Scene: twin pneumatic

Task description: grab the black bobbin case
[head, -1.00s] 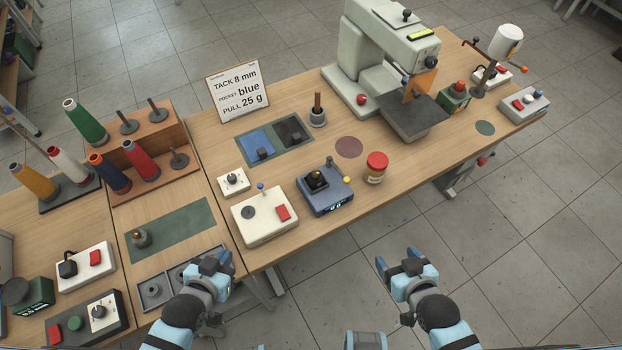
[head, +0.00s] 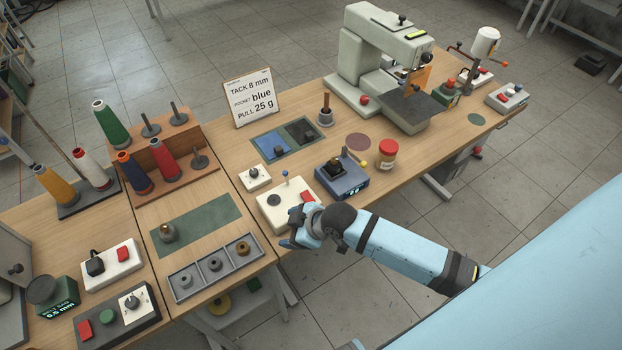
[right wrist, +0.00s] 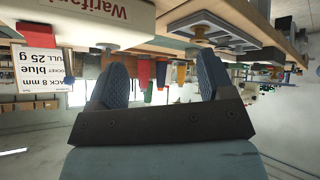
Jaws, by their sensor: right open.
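A black piece with a brass-coloured part (head: 336,169) sits on top of the blue-grey device with a lit display (head: 343,187); it looks like the black bobbin case, but it is too small to be sure. My right gripper (head: 292,240) is at the table's front edge, beside the cream box with a red switch (head: 274,217), left of and nearer than that device. In the right wrist view my right gripper (right wrist: 160,78) is open, with nothing between its fingers. My left gripper is out of view.
A grey tray with several bobbins (head: 194,287) lies left of the gripper. A red-lidded jar (head: 387,155) stands right of the device. Blue (head: 268,143) and black (head: 294,128) squares lie behind. Thread cones and a sign (head: 251,97) stand farther back.

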